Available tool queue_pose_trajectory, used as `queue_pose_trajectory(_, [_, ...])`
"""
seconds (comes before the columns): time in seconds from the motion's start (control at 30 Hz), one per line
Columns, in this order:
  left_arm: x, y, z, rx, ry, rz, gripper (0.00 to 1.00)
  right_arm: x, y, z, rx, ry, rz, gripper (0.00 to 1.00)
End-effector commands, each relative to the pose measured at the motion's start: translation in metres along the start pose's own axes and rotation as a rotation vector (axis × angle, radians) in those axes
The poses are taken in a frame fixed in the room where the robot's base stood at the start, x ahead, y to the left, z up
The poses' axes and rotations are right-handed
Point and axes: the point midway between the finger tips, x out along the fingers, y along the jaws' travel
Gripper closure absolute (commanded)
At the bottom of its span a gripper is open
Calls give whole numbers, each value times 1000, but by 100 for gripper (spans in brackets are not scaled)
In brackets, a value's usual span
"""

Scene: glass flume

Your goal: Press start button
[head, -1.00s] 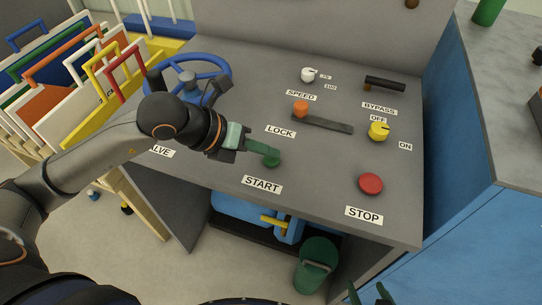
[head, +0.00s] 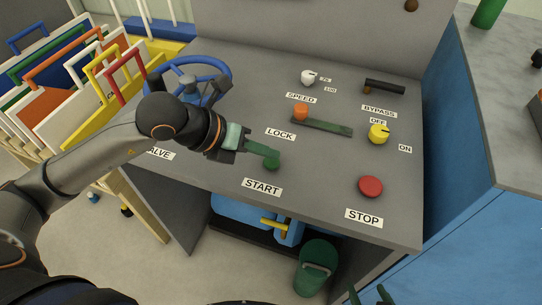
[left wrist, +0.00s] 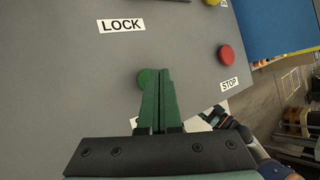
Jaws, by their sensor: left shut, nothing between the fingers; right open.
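The round green start button (head: 271,163) sits on the grey sloped panel just above the START label (head: 262,187). My left gripper (head: 276,153) is shut and empty, its green fingertips over the button's upper edge. In the left wrist view the green button (left wrist: 145,79) shows beside the closed fingertips (left wrist: 156,72), partly hidden behind them. I cannot tell whether the tips touch the button or whether it is pressed down. My right gripper (head: 368,293) is open at the bottom edge of the head view, well below the panel.
The red STOP button (head: 370,187) is to the right. A slot with an orange knob (head: 301,112), a yellow switch (head: 379,133), a white speed knob (head: 308,78), a black bypass handle (head: 385,87) and a blue wheel (head: 221,77) share the panel. A green bucket (head: 315,268) stands below.

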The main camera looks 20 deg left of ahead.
Motion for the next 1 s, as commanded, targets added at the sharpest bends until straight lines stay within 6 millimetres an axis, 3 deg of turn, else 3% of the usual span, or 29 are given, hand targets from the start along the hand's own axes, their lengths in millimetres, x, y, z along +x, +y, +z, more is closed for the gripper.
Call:
queue_pose_trajectory(0.53, [-9, -7, 7, 1, -2, -2, 100, -6, -1, -8, 0, 1, -1, 19])
queue_pose_trajectory(1.0, [-42, -31, 31, 2, -3, -2, 100, -30, -4, -30, 1, -5, -2, 19])
